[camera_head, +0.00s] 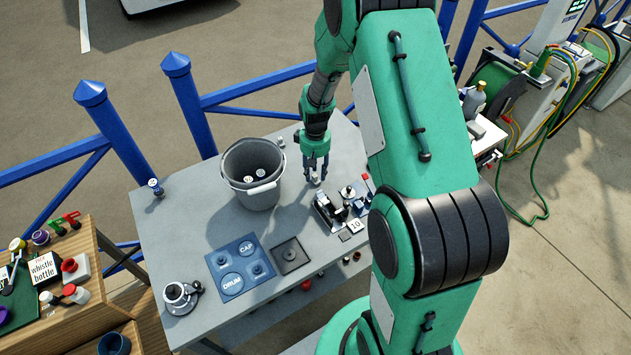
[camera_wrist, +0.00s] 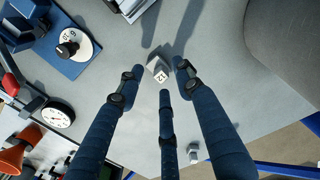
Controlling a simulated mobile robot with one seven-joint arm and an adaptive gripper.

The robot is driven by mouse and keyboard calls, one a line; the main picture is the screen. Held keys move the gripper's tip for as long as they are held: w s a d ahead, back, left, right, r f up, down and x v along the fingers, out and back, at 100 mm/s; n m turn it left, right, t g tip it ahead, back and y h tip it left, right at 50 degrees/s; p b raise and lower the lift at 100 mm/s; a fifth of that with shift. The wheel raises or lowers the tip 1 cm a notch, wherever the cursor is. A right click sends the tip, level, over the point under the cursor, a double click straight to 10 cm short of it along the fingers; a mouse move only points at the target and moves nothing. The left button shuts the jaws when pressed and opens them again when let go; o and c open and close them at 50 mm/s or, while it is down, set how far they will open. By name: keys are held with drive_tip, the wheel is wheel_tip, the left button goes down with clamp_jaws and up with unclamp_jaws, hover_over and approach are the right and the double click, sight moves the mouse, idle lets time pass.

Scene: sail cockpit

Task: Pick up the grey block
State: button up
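A small light grey block (camera_wrist: 158,69) with a white face marked with a number, apparently 12, stands on the grey table in the wrist view. My gripper (camera_head: 316,179) is above the table, right of the bucket in the head view. In the wrist view its blue fingers (camera_wrist: 155,75) are spread apart, with the block in the gap near their tips. I see no finger clearly touching the block. In the head view the block is too small and hidden by the fingers to make out surely.
A grey bucket (camera_head: 237,185) stands left of my gripper. A device with a dial (camera_wrist: 58,115) and a blue base with a white disc (camera_wrist: 85,45) are on the other side. A smaller grey piece (camera_wrist: 193,153) stands near the table edge. A blue panel (camera_head: 232,284) lies in front.

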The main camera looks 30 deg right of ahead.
drive_tip(key=shift+f, duration=0.65)
clamp_jaws()
